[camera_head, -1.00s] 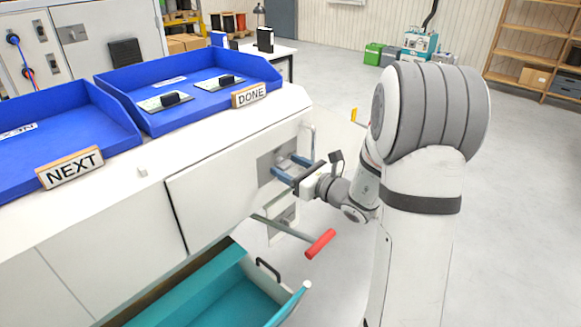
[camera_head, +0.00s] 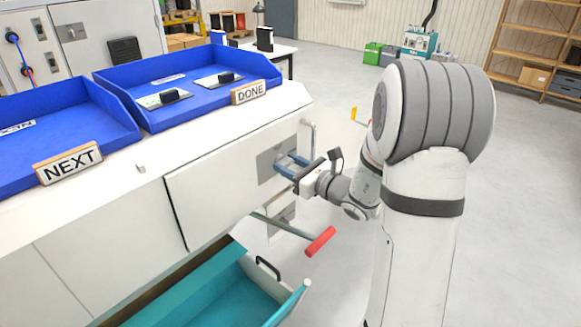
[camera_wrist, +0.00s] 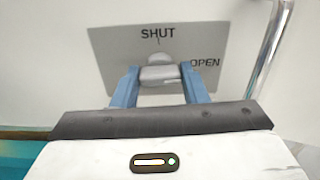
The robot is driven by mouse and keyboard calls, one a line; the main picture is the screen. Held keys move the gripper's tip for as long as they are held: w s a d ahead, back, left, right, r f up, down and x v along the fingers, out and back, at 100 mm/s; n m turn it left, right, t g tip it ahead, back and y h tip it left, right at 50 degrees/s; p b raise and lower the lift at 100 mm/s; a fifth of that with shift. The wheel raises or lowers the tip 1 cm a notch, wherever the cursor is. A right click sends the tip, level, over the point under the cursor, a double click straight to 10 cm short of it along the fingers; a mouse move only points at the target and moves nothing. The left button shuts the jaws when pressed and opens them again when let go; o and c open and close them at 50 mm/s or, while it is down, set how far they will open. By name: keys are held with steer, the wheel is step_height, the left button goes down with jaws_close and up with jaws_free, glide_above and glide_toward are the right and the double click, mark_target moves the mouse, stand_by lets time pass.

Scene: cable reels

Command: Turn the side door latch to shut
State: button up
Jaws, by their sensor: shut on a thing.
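The side door latch (camera_wrist: 158,75) is a grey knob on a grey plate (camera_wrist: 108,45) marked SHUT at the top and OPEN at the right. In the wrist view, the blue fingers of my gripper (camera_wrist: 159,86) stand on both sides of the knob and are shut on it. The exact way the latch points is hard to tell, as the fingers cover part of it. In the head view, my gripper (camera_head: 288,168) reaches the plate (camera_head: 266,168) on the white side door (camera_head: 215,190), and the knob is mostly hidden.
A red-ended lever (camera_head: 320,241) sticks out below my gripper. A teal drawer (camera_head: 225,300) stands open beneath the bench. A vertical metal handle (camera_wrist: 270,48) is right of the plate. Blue trays (camera_head: 185,110) lie on top. Floor to the right is clear.

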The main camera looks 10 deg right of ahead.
steer(key=n+b, duration=1.7)
steer(key=b, duration=1.5)
steer(key=shift+f, duration=0.1)
steer(key=shift+n, duration=0.4)
steer(key=o, duration=1)
steer(key=shift+c, duration=0.2)
steer(key=p+v, duration=0.1)
steer(key=v, duration=0.6)
steer(key=shift+s+d, duration=0.25)
